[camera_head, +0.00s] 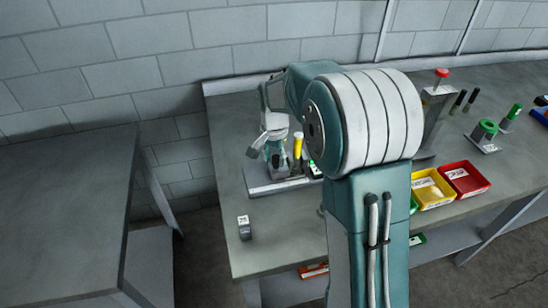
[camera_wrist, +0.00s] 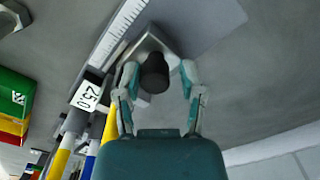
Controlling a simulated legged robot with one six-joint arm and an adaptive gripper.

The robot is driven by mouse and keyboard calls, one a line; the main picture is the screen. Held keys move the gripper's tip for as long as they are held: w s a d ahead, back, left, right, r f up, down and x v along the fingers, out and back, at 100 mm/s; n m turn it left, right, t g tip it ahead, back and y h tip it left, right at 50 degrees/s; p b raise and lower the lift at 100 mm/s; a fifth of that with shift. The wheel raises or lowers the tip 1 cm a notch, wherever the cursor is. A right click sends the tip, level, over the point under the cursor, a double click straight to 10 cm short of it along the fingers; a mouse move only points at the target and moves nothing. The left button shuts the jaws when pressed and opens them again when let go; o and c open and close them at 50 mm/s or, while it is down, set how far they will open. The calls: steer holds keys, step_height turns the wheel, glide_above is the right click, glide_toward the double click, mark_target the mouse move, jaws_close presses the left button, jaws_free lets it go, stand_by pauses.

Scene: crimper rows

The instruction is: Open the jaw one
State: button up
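In the wrist view a black round knob (camera_wrist: 154,74) stands on a metal block (camera_wrist: 150,44), beside a white graduated scale (camera_wrist: 122,30). No part is marked as jaw one, so I cannot tell which it is. My gripper (camera_wrist: 158,68) is open, with one finger on each side of the knob and a visible gap at both sides. In the head view my gripper (camera_head: 274,140) is over the crimper row at the table's left end, beside a yellow handle (camera_head: 298,146). My arm hides part of this row, and the knob cannot be made out there.
On the table (camera_head: 285,235) are a small tagged block (camera_head: 244,228), a yellow bin (camera_head: 432,189) and a red bin (camera_head: 464,179). The front left tabletop is mostly clear.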

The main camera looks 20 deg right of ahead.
steer(key=shift+d+f, duration=0.1)
steer(key=shift+d, duration=0.4)
jaws_close()
steer(key=shift+a, duration=1.95)
jaws_free()
steer(key=shift+s, duration=0.1)
step_height(320, 180, up, 12)
